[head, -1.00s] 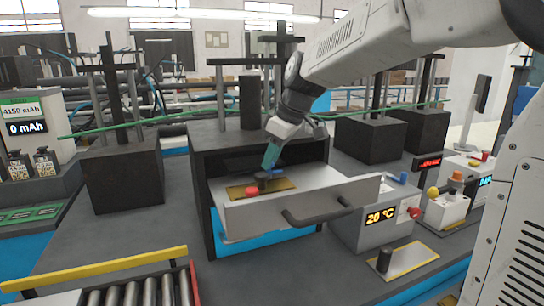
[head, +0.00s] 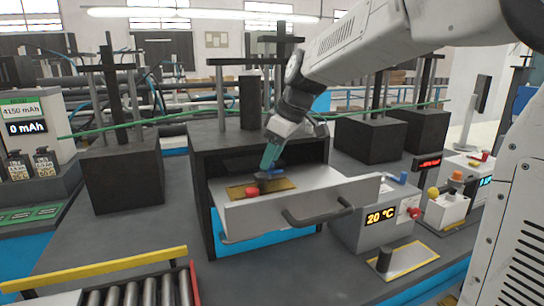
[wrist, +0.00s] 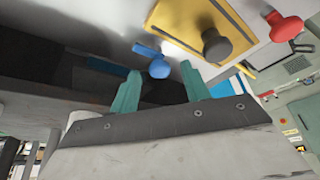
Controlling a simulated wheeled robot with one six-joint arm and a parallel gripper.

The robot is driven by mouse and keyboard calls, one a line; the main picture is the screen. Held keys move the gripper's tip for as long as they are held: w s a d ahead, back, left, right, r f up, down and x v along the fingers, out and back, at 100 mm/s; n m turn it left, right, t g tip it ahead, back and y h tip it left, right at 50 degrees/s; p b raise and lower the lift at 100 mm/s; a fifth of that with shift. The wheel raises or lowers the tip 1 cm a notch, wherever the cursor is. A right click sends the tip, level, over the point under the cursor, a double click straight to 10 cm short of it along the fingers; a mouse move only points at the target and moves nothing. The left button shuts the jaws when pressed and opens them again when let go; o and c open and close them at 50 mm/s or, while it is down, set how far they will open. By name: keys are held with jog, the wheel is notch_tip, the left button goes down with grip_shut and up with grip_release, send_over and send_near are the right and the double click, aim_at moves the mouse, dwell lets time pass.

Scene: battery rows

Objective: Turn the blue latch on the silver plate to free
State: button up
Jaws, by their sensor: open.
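The blue latch (wrist: 158,64) has a round knob and a short arm pointing left in the wrist view. It sits by the edge of a pale silver surface (wrist: 185,22). My gripper (wrist: 160,72) is open, with its two teal fingertips on either side of the latch in that view. I cannot tell whether they touch it. In the head view my gripper (head: 268,160) points down over the drawer, and the blue latch (head: 278,171) shows just behind the fingers, partly hidden.
The open drawer (head: 300,205) has a dark handle in front. A grey box reading 20 °C (head: 365,222) stands to the right, with another blue part (head: 396,178) on top.

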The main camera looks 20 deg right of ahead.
aim_at(283, 178)
jog(key=v, duration=0.7)
jog(key=shift+r, duration=0.15)
jog(key=shift+s, duration=0.15)
